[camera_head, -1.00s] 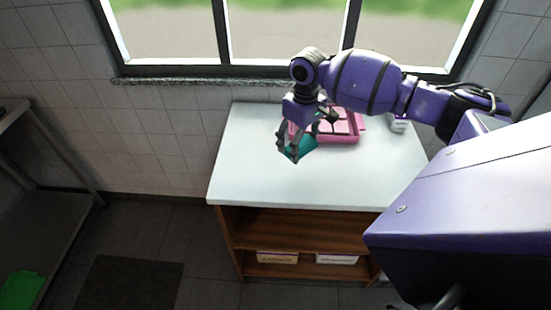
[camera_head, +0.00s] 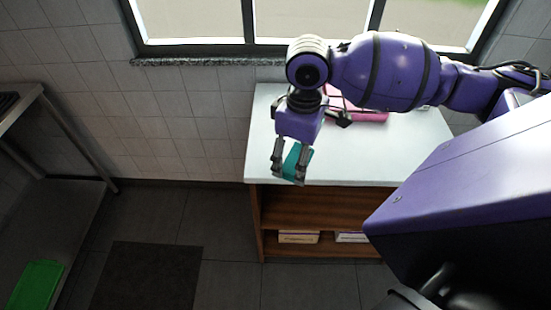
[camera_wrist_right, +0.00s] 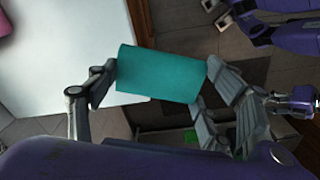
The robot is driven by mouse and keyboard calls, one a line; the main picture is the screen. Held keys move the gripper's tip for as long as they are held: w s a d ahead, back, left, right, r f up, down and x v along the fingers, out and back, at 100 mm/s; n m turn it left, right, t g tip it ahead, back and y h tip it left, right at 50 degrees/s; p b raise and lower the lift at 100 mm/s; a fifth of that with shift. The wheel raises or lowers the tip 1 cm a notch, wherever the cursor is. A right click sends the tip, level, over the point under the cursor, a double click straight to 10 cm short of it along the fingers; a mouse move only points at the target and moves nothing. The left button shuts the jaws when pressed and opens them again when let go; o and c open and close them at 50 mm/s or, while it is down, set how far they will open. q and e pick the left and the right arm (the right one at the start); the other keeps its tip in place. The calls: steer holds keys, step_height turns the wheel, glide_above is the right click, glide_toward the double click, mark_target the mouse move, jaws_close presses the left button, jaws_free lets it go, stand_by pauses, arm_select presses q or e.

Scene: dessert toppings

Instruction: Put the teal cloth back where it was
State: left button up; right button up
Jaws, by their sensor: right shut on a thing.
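The teal cloth (camera_head: 293,160) is a small rolled or folded bundle. My right gripper (camera_head: 288,172) is shut on it, with fingers on both sides. The cloth is held in front of the left part of the white counter (camera_head: 350,165), near its front edge in the head view. In the right wrist view the cloth (camera_wrist_right: 160,74) lies between the fingers, its ends at the two finger pads, with dark floor and a green patch behind. My left gripper (camera_wrist_right: 220,14) seems to show at the top of the wrist view, partly cut off; its opening is unclear.
A pink tray (camera_head: 372,116) stands on the counter, partly hidden by my right arm. Brown shelves (camera_head: 310,207) with labelled boxes (camera_head: 298,237) are below. A green board (camera_head: 36,285) lies on a metal rack's low shelf at left. Floor between is open, with a dark mat (camera_head: 145,275).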

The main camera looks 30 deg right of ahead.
steer(key=shift+a+f, duration=0.1)
steer(key=w+d+f, duration=0.1)
steer(key=w+f, duration=0.2)
steer(key=w, duration=0.1)
steer(key=w+d+f+b, duration=0.1)
steer(key=w+d+f, duration=0.1)
steer(key=w+f, duration=0.1)
steer(key=w+d+f, duration=0.1)
steer(key=w+f, duration=0.2)
steer(key=w, duration=0.2)
steer(key=shift+d+b, duration=0.35)
steer(key=shift+d, duration=0.05)
steer(key=shift+w+f, duration=0.15)
steer(key=shift+f, duration=0.05)
steer(key=shift+w+d+f, duration=0.1)
steer(key=shift+w+f, duration=0.1)
steer(key=shift+f, duration=1.5)
arm_select(q)
steer(key=shift+s+a+f, duration=0.1)
steer(key=shift+s+f, duration=0.15)
steer(key=shift+f, duration=0.25)
steer(key=shift+s+f, duration=0.2)
steer(key=shift+f, duration=0.3)
